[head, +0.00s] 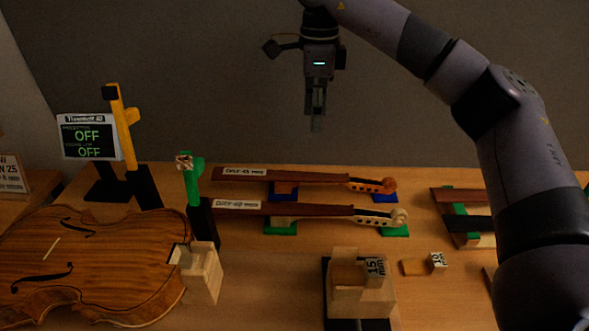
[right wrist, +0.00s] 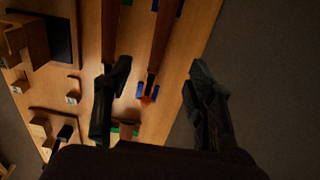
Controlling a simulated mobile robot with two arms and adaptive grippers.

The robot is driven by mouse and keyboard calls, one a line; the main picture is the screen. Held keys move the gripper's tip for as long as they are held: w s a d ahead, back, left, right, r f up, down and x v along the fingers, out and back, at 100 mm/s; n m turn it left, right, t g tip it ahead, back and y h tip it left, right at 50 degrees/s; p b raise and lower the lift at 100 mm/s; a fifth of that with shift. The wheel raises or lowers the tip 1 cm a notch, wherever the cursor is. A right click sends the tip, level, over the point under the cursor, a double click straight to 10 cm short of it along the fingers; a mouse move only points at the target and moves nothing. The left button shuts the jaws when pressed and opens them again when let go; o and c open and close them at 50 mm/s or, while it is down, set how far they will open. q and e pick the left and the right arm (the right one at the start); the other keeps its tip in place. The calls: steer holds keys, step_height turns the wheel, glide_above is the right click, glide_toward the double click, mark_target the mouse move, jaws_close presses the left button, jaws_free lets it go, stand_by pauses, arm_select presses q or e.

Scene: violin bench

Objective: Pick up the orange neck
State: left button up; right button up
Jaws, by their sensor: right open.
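The orange neck (head: 325,178), a long dark fingerboard with an orange scroll at its right end and a label at its left, lies across two blue supports at the back of the bench. My right gripper (head: 316,128) hangs above and behind it, fingers down, open and empty. In the right wrist view the orange neck (right wrist: 165,35) runs down between the two spread fingers (right wrist: 155,90), its orange scroll beyond and below them, apart from both. My left gripper is not in view.
A second neck with a pale scroll (head: 380,215) lies on green supports (head: 395,231) just in front and parallel. A violin body (head: 100,260), a green clamp post (head: 193,183) and a display reading OFF (head: 88,137) stand left. A wooden block holder (head: 362,298) stands in front.

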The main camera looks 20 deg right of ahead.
glide_above(312, 175)
step_height(312, 175, down, 6)
step_height(312, 175, down, 6)
steer(key=shift+s+a+r, duration=0.1)
steer(key=shift+f+p, duration=0.3)
steer(key=shift+f, duration=0.1)
step_height(312, 175, down, 5)
steer(key=shift+r+p, duration=0.1)
steer(key=shift+p, duration=0.25)
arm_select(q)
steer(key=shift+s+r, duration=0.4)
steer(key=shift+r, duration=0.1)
arm_select(e)
steer(key=shift+c, duration=0.5)
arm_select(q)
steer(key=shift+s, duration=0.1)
arm_select(e)
jaws_close()
